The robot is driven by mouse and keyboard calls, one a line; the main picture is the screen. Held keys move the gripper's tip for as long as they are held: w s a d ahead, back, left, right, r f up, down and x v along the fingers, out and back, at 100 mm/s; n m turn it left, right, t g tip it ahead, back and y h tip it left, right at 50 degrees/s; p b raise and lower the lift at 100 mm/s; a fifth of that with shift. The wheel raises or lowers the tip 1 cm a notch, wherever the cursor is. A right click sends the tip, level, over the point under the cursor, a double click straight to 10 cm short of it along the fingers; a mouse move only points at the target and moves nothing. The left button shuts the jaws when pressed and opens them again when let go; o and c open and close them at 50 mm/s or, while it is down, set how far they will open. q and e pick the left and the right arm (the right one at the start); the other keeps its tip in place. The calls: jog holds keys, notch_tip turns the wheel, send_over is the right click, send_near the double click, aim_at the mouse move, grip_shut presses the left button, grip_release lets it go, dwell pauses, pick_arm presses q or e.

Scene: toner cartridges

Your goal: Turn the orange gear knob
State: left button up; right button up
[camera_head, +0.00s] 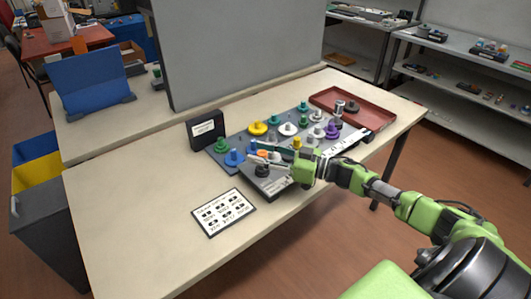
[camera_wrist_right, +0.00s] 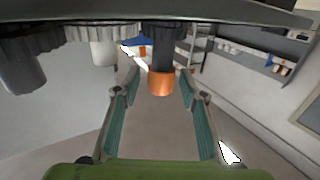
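The orange gear knob (camera_head: 262,153) is small and partly hidden by my right gripper in the head view, near the front of the knob panel. In the right wrist view, the orange knob (camera_wrist_right: 161,83) is an orange end on a dark cylinder, with a dark toothed part at the top edge. My right gripper (camera_head: 257,155) reaches in from the right, its fingers pointing left. In the right wrist view its two teal-padded fingers (camera_wrist_right: 160,79) are apart, one on each side of the orange end, with visible gaps. My left gripper is not in view.
A dark panel (camera_head: 221,164) carries several coloured knobs around my gripper. A black box (camera_head: 205,130) stands at its left, a red tray (camera_head: 374,115) at its right. A printed sheet (camera_head: 223,212) lies in front; the table's left part is clear. A grey divider (camera_head: 235,50) stands behind.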

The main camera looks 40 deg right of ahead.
jog(key=v, duration=1)
jog(key=shift+s, duration=0.1)
jog(key=shift+v, duration=0.9)
